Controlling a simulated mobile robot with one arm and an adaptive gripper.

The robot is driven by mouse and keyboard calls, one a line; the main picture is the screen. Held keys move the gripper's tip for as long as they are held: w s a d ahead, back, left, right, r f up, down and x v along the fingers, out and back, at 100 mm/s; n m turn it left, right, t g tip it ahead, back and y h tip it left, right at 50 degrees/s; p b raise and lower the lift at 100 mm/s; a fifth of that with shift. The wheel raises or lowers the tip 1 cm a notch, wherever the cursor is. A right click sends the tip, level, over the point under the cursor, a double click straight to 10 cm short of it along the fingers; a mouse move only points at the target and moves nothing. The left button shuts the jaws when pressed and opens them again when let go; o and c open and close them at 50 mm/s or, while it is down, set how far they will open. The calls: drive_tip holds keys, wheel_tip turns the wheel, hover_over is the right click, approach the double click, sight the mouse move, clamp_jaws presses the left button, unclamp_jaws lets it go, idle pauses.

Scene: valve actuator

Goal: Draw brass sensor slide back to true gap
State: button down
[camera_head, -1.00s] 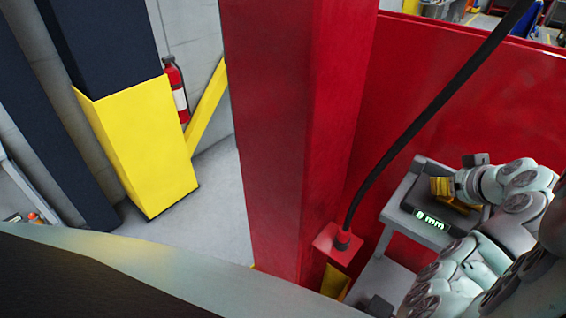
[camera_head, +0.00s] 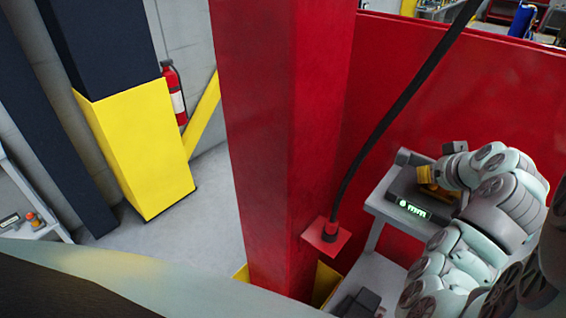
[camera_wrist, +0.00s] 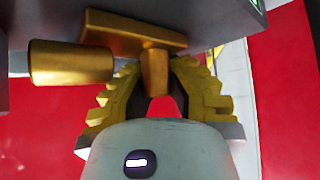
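The brass sensor slide (camera_wrist: 132,32) shows in the wrist view as a flat bar under a dark grey body, with a round cylinder at its left and a short stem pointing down. My gripper (camera_wrist: 154,82) has its two stepped yellow fingers on either side of the stem. Their tips lie close to it and are partly hidden, so I cannot tell whether they touch it. In the head view, my gripper (camera_head: 428,178) is at the grey device (camera_head: 402,186); its green readout (camera_head: 412,209) is too blurred to read. The slide is not distinguishable there.
The device sits on a light grey stand (camera_head: 380,204). A tall red column (camera_head: 285,130) stands left of it, with a black cable (camera_head: 385,115) running down to a red plate. A red wall (camera_head: 480,95) is behind. Open floor (camera_head: 215,215) shows left of the column.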

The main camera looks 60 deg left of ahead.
drive_tip(key=shift+s+a, duration=0.25)
drive_tip(key=c, duration=1.4)
unclamp_jaws()
drive_tip(key=shift+s, duration=0.1)
drive_tip(key=o, duration=0.6)
drive_tip(key=shift+c, duration=0.2)
wheel_tip(320, 180, up, 10)
drive_tip(key=shift+f, duration=0.15)
drive_tip(key=shift+o, duration=0.4)
